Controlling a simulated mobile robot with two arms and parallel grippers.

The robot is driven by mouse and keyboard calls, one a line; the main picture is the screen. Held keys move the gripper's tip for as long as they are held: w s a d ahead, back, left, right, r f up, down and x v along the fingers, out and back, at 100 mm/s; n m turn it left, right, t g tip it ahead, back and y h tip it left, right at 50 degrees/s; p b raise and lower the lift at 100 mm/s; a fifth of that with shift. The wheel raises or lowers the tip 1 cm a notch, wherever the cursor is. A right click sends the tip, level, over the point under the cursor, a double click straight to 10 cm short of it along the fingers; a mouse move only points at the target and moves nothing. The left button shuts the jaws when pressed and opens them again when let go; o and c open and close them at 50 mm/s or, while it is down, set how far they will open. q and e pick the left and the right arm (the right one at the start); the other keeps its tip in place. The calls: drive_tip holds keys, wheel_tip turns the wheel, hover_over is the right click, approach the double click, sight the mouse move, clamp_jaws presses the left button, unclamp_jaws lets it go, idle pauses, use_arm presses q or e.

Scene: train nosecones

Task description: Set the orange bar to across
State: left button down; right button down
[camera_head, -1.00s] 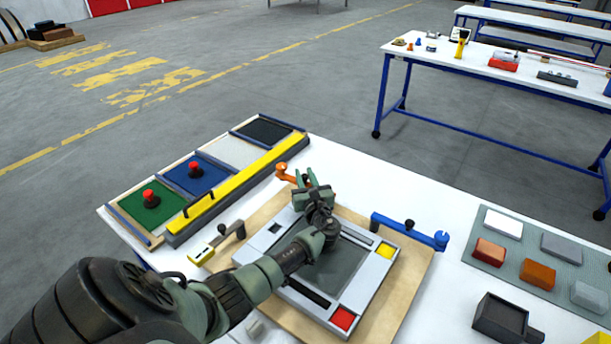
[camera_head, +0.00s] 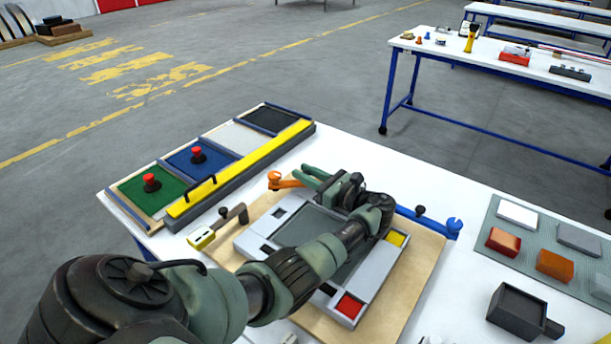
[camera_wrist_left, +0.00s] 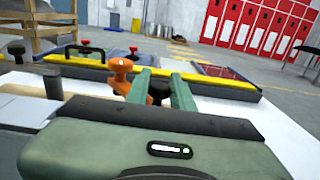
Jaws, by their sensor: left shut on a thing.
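The orange bar (camera_head: 287,183) lies at the far left corner of the grey panel (camera_head: 262,222), with its round orange pivot at its left end. In the head view it runs from the pivot to the right, into my left gripper (camera_head: 312,180). The left wrist view shows the orange pivot post (camera_wrist_left: 121,76) just left of the fingers. A black knob (camera_wrist_left: 158,88) sits between the two green fingers there. My left gripper is shut on the bar's knob end. The fingers and wrist hide the rest of the bar. My right gripper is out of view.
A blue bar (camera_head: 428,218) sits right of the panel and a grey bar with a yellow end (camera_head: 203,238) left of it. A long yellow-topped rail (camera_head: 240,172) fronts the coloured trays. A mat with blocks (camera_head: 490,222) lies at right.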

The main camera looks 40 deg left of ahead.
use_arm(q)
drive_tip(key=shift+s+d+n+g, duration=0.15)
drive_tip(key=shift+n+g, duration=0.15)
drive_tip(key=shift+g, duration=0.2)
drive_tip(key=c, duration=1.2)
unclamp_jaws()
drive_tip(key=shift+c, duration=0.2)
drive_tip(key=d, duration=0.2)
drive_tip(key=d+b, duration=0.1)
drive_tip(key=d, duration=0.1)
drive_tip(key=w+d+b, duration=0.1)
drive_tip(key=d, duration=0.2)
drive_tip(key=shift+d, duration=0.4)
drive_tip(key=shift+c, duration=0.3)
